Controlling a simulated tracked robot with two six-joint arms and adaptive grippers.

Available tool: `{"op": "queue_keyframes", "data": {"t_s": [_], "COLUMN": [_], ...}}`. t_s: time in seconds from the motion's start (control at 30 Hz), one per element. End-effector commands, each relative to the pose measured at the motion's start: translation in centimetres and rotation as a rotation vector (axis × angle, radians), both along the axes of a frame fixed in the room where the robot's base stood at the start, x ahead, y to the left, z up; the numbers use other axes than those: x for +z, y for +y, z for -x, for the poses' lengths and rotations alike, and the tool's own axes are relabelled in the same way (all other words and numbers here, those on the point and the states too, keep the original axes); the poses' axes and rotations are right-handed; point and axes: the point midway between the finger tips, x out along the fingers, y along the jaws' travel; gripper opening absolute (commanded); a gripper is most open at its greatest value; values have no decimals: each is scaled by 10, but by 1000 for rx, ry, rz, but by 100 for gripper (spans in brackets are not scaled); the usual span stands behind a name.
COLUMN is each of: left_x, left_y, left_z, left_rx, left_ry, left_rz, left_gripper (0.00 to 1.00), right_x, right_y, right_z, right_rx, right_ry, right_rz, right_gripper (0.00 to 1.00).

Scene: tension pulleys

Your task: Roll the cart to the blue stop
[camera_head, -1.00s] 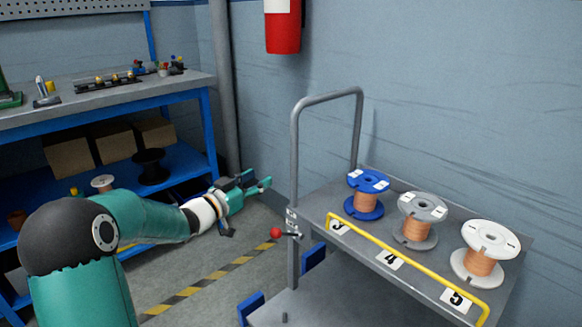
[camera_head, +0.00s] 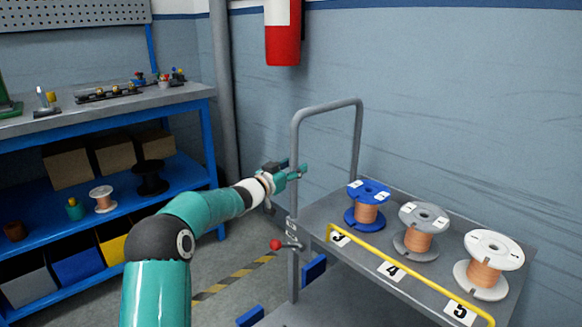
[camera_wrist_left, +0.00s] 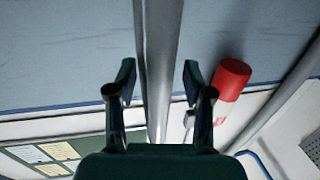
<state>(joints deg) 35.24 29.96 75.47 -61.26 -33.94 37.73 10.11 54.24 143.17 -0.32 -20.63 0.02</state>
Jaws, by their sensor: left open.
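The grey cart (camera_head: 420,262) stands at the right with a tall tubular handle (camera_head: 328,109) at its left end. My left gripper (camera_head: 297,172) is open at the handle's near upright. In the left wrist view the grey upright (camera_wrist_left: 160,35) runs between the two spread fingers (camera_wrist_left: 159,82); I cannot tell whether they touch it. A blue block (camera_head: 314,268) and a second blue block (camera_head: 250,316) show low by the cart; I cannot tell which is the stop. My right gripper is out of view.
A blue spool (camera_head: 366,205), a grey spool (camera_head: 420,230) and a white spool (camera_head: 488,263) stand on the cart top behind a yellow rail (camera_head: 400,268). A red-knobbed lever (camera_head: 276,244) sticks out from the post. A blue workbench (camera_head: 100,110) stands left. A fire extinguisher (camera_head: 283,35) hangs above.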

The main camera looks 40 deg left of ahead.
Motion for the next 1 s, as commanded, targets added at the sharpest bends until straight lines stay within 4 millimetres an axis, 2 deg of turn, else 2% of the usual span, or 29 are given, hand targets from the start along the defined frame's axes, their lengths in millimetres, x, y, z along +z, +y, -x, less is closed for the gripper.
{"op": "queue_keyframes", "data": {"t_s": [0.4, 0.7, 1.0], "left_x": [0, 0, 0], "left_y": [1, 1, 2], "left_z": [-6, -5, -5], "left_rx": [2, 2, 2], "left_ry": [1, 0, 0], "left_rz": [1, 1, 1], "left_gripper": [50, 0, 0], "right_x": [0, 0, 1], "right_y": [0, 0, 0], "right_z": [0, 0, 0], "right_rx": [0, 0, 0], "right_ry": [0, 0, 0], "right_rz": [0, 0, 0], "right_gripper": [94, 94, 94]}}
